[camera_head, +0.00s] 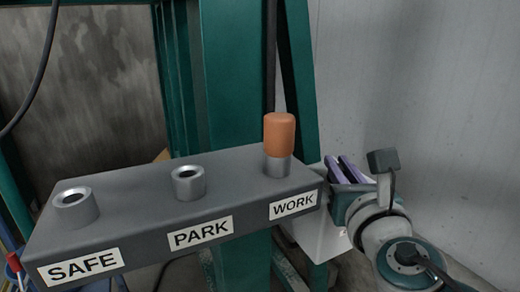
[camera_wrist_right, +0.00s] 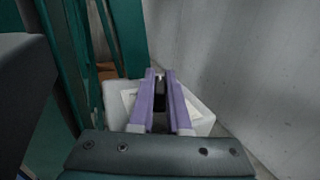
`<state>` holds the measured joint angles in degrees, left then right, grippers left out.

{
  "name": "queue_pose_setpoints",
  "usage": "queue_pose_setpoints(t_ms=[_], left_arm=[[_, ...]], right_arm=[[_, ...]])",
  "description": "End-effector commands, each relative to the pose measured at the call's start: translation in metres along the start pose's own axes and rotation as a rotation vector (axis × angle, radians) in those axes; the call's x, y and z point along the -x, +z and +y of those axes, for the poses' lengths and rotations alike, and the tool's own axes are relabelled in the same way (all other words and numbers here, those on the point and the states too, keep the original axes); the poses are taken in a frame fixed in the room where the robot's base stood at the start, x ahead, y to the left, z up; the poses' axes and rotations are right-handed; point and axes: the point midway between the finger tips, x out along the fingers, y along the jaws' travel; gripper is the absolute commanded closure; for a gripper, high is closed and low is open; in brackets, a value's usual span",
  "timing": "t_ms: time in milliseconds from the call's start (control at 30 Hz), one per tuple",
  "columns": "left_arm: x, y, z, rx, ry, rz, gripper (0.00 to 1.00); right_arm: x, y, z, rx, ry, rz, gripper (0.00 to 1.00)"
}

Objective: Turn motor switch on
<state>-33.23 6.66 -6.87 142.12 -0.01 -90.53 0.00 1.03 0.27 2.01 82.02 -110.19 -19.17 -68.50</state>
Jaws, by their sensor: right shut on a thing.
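A white box (camera_wrist_right: 201,120) with a pale plate stands at my right gripper's fingers in the right wrist view. Part of it shows in the head view (camera_head: 318,238), behind the right end of the grey holder. My right gripper (camera_wrist_right: 160,80) has purple fingers and reaches over this box. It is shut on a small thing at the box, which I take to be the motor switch. The fingers hide the switch, so its position cannot be told. In the head view the right gripper (camera_head: 342,168) is beside the holder's right end. My left gripper is not in view.
A grey holder (camera_head: 140,195) with SAFE, PARK and WORK labels stands close to my right gripper. An orange-capped piece (camera_head: 279,134) stands in the WORK socket; SAFE and PARK are empty. A green post (camera_head: 235,80) stands behind. A grey wall (camera_head: 430,90) is at the right.

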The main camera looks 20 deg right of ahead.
Motion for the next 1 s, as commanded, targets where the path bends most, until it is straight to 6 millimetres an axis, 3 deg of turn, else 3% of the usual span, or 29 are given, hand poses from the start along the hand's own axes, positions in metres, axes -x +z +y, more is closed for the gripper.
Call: queue_pose_setpoints(t_ms=[667,700,933,1000], left_arm=[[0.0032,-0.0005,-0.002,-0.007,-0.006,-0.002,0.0],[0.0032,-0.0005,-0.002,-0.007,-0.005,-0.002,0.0],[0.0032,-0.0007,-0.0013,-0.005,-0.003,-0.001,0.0],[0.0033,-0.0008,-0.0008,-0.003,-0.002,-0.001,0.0]], right_arm=[[-0.0002,-0.001,-0.0001,0.0,-0.062,0.001,1.0],[-0.0002,-0.001,-0.0002,0.0,-0.062,0.001,0.82],[-0.0002,-0.0007,-0.0004,0.0,-0.062,0.001,0.56],[-0.0002,-0.0006,-0.0004,0.0,-0.062,0.0,0.55]])
